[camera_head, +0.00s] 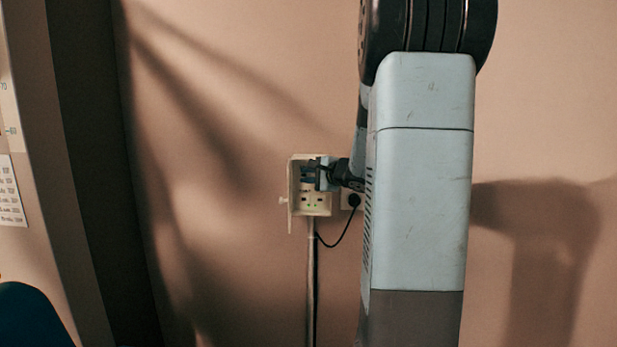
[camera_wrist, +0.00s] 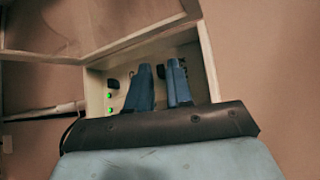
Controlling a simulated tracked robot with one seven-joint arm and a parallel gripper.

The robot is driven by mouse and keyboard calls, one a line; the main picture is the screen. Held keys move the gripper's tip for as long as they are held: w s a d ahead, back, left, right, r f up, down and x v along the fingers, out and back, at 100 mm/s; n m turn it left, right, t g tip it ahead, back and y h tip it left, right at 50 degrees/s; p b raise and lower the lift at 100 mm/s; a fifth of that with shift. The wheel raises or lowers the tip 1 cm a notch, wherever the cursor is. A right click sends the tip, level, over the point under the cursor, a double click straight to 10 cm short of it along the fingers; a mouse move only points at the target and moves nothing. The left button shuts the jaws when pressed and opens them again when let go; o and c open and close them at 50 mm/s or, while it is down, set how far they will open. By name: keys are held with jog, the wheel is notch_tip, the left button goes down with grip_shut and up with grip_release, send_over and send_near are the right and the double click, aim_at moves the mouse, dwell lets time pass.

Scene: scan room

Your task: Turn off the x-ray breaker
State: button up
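The x-ray breaker box (camera_head: 293,184) is a small cream box on the wall, left of my arm in the head view. In the wrist view, the box (camera_wrist: 206,62) fills the upper middle, with a framed door or cover (camera_wrist: 100,50) swung out to the left. My gripper (camera_head: 318,174) is at the upper part of the box. Its two blue fingers (camera_wrist: 161,72) reach into the box with a gap between them. A small dark part shows between the tips; whether they touch it cannot be told. A black switch (camera_wrist: 113,83) sits left of the fingers.
Two green lights (camera_wrist: 110,103) glow inside the box. A pipe (camera_head: 310,270) runs down below it. A black plug (camera_head: 354,200) with a cable is beside the box. A large pale machine (camera_head: 40,150) stands at the left. The wall is otherwise bare.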

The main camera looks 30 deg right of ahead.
aim_at(297, 177)
jog(key=shift+c, duration=0.5)
grip_shut()
jog(key=shift+f, duration=0.15)
jog(key=shift+s+a+f+n+t, duration=0.1)
jog(key=shift+f+n+t, duration=0.75)
jog(key=shift+n+t, duration=0.5)
jog(key=shift+f+n+t+y, duration=0.2)
jog(key=shift+f+n+t, duration=0.05)
jog(key=shift+n+t, duration=0.4)
jog(key=shift+f+n+t+y, duration=0.2)
jog(key=shift+f+n+t, duration=0.05)
jog(key=shift+n+t, duration=0.3)
jog(key=shift+n, duration=0.25)
